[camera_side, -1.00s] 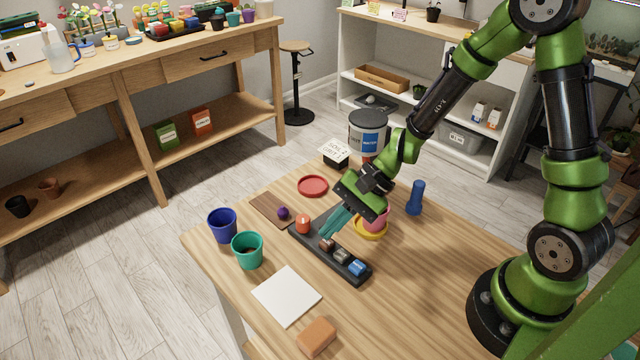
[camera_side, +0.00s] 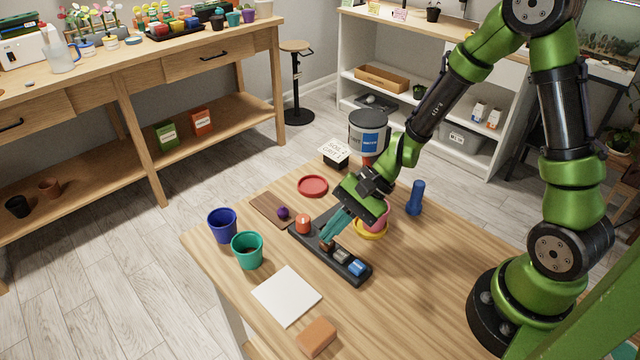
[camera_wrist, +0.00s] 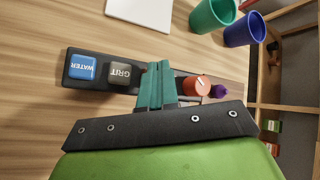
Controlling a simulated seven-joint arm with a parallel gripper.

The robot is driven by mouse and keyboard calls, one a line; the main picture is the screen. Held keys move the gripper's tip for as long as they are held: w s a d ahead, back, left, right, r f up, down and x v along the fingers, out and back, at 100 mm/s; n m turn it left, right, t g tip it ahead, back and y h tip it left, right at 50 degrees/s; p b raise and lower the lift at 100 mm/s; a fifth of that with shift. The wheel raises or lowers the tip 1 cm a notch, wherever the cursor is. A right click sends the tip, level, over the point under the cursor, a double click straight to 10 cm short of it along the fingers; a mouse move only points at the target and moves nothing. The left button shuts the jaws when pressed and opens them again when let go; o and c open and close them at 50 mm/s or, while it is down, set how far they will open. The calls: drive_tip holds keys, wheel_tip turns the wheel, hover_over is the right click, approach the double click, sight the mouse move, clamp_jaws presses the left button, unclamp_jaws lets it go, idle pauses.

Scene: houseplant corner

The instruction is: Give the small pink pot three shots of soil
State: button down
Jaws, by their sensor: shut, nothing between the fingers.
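The small pink pot (camera_side: 380,217) stands on a yellow saucer (camera_side: 371,235), partly hidden behind my gripper (camera_side: 327,236). A dark button panel (camera_side: 308,251) lies in front of it. The panel carries a brown button (camera_side: 327,246), a grey button marked GRIT (camera_side: 342,256), a blue button marked WATER (camera_side: 357,268) and an orange-red knob (camera_side: 303,223). My gripper's teal fingers are shut, empty, with their tips at the brown button. In the wrist view the fingers (camera_wrist: 155,84) cover that button, between GRIT (camera_wrist: 119,74) and the knob (camera_wrist: 196,85). The pot's contents are hidden.
A dispenser (camera_side: 367,124) stands behind the pot, with a small SOIL/GRIT sign (camera_side: 333,151) beside it. A blue pot (camera_side: 222,225), a green pot (camera_side: 247,250), a red saucer (camera_side: 312,186) and a dark blue bottle-like object (camera_side: 415,198) stand around the panel. The table's front right is clear.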

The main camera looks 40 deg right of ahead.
sight(335, 242)
drive_tip(key=shift+f, duration=0.5)
idle(0.5)
drive_tip(key=shift+r, duration=0.95)
drive_tip(key=shift+r, duration=2.5)
drive_tip(key=shift+s+d+f, duration=0.1)
drive_tip(key=shift+s+f, duration=0.15)
drive_tip(key=shift+s, duration=0.1)
drive_tip(key=s+d+r+n+t+h, duration=0.2)
drive_tip(key=s+d+r+n+h, duration=0.1)
drive_tip(key=r, duration=0.4)
drive_tip(key=s+d+r+n+t+h, duration=0.2)
drive_tip(key=s+d+r+n, duration=0.3)
drive_tip(key=r, duration=0.3)
drive_tip(key=shift+s+n+h, duration=0.3)
drive_tip(key=shift+s+h, duration=0.55)
drive_tip(key=shift+h, duration=0.05)
